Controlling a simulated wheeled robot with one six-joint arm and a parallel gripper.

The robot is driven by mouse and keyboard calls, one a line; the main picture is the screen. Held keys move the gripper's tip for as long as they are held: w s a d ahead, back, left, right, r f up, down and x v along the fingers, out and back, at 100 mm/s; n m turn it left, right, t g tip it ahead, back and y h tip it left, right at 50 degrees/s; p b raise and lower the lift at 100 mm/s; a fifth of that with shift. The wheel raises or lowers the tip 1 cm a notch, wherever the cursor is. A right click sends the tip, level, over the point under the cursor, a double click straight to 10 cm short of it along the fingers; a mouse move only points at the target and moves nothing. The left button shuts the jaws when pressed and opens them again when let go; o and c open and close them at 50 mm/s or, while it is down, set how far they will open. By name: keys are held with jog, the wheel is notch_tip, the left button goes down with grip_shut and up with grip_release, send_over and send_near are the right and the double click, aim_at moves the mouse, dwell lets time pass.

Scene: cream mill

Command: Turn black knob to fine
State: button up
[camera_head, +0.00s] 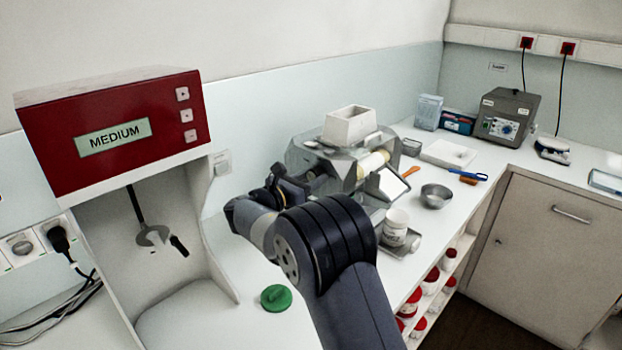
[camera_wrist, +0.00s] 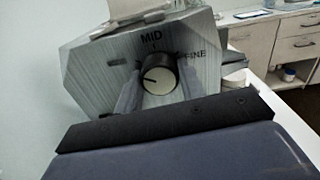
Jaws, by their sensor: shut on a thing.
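The black knob (camera_wrist: 157,76) sits on the sloping metal face of the mill (camera_wrist: 95,70) in the wrist view. It has a black rim and a pale front with a small dark mark left of centre. The word MID is printed above it and FINE to its upper right; I cannot tell exactly where the knob points. My gripper (camera_wrist: 158,88) is shut on the knob, one finger on each side. In the head view the mill (camera_head: 298,155) stands on the bench with my gripper (camera_head: 277,185) at its near left side; the knob is hidden there.
A white hopper (camera_head: 349,126) tops the mill. A red machine (camera_head: 120,128) showing MEDIUM stands at left. A green lid (camera_head: 276,297) lies on the bench near my arm. A white jar (camera_head: 395,226) and a metal bowl (camera_head: 436,196) stand right of the mill.

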jog(key=shift+f, duration=0.1)
jog(key=m+b, duration=1.1)
jog(key=b, duration=0.1)
jog(key=shift+f+m, duration=0.15)
jog(key=shift+m, duration=0.15)
jog(key=m+b, duration=0.5)
jog(key=m, duration=0.1)
jog(key=shift+b, duration=0.3)
jog(key=m+b, duration=0.4)
jog(key=m, duration=0.2)
jog(key=shift+r, duration=0.2)
jog(key=o, duration=1)
jog(key=shift+r, duration=0.1)
